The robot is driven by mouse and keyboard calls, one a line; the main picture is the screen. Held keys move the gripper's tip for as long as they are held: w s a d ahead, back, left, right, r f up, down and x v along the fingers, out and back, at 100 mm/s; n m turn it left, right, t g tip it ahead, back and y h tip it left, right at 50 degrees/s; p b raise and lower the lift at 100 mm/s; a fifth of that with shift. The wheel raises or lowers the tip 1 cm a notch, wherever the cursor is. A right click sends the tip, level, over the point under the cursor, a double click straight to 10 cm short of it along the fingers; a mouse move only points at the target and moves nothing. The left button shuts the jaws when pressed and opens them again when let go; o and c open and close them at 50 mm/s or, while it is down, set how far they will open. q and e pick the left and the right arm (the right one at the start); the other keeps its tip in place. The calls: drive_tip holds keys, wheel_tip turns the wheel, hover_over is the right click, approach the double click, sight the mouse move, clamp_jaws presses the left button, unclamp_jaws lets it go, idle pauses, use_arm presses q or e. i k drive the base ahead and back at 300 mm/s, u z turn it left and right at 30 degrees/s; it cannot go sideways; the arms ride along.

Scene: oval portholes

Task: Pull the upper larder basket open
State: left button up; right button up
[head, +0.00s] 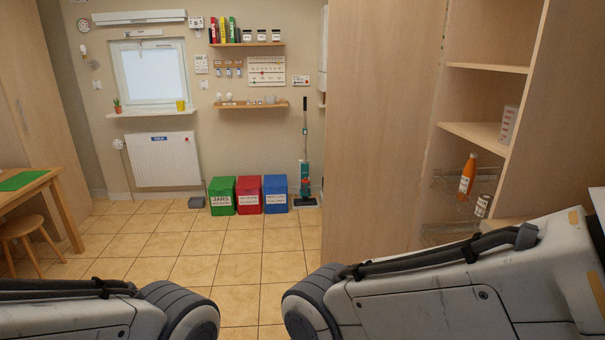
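The upper larder basket (448,184) is a wire basket inside the tall open wooden cupboard at the right. An orange bottle (467,177) stands at its right side. A lower wire basket (450,232) sits beneath it, with a small jar or can (483,206) near it, partly hidden by my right arm. How far either basket is pulled out cannot be told. My left and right arms cross the bottom of the head view, but neither gripper is in view.
The cupboard's wide side panel (375,120) stands left of the baskets. A shelf (475,134) is above them. Green (222,196), red (249,195) and blue (275,194) bins line the back wall. A table (35,190) and stool (22,230) are at left. The tiled floor between is clear.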

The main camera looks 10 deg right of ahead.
sight(436, 179)
drive_tip(key=z, duration=0.25)
drive_tip(key=i, duration=1.9)
drive_tip(key=z, duration=0.55)
drive_tip(key=i, duration=0.75)
drive_tip(key=z, duration=0.1)
